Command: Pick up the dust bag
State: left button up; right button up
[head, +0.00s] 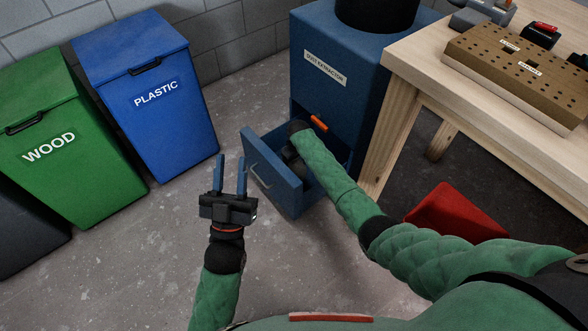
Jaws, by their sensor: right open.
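I cannot make out the dust bag; the inside of the drawer is dark and partly covered by my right arm. The blue drawer (273,176) at the base of the dust extractor (345,75) is pulled open. My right gripper (298,164) reaches down into the drawer opening from above; its body shows dark, and its fingertips are mostly hidden by my arm and the drawer. My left gripper (230,170) is open and empty, its two blue fingers pointing up the picture, left of the drawer and apart from it.
A blue plastic bin (145,110) and a green wood bin (75,150) stand left. Grey floor between is clear.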

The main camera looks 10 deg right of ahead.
jog(key=c, duration=1.5)
jog(key=shift+r, duration=0.15)
